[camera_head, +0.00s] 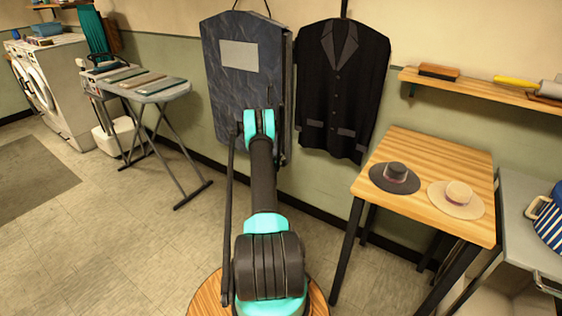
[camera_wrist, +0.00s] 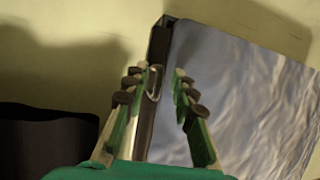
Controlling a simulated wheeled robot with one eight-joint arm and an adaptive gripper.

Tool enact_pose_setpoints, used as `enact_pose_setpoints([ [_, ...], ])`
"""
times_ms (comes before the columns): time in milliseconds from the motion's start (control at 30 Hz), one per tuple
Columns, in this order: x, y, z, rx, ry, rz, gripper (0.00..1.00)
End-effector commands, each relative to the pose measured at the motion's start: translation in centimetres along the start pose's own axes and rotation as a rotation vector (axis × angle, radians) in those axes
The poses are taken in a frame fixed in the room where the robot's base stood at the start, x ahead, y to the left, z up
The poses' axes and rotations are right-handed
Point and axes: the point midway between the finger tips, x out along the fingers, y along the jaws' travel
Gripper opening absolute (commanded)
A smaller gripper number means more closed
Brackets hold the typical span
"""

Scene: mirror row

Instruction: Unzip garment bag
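The garment bag (camera_head: 225,85) hangs on the wall, dark blue-grey with a pale rectangular panel near its top. Its creased front also shows in the wrist view (camera_wrist: 245,95), with a dark strip along its left edge. A metal zipper pull (camera_wrist: 154,83) is on that edge. My gripper (camera_wrist: 161,78) is open, with one finger on each side of the pull; I cannot tell whether either finger touches it. In the head view my arm hides the gripper and part of the bag's lower right.
A dark jacket (camera_head: 342,95) hangs close to the bag's right. A wooden table (camera_head: 440,155) with a dark hat (camera_head: 395,177) and a straw hat (camera_head: 457,198) stands at right. An ironing board (camera_head: 160,90) stands at left. The floor between is clear.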

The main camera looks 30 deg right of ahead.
Motion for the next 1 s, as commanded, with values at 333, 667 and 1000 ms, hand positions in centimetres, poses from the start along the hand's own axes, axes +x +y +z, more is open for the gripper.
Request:
enact_pose_setpoints([
  [333,-0.1,-0.1,0.0,0.000,0.000,0.000,0.28],
  [667,-0.1,0.1,0.0,0.000,-0.001,0.003,0.28],
  [1000,-4.2,0.0,0.0,-0.001,-0.001,0.002,0.28],
])
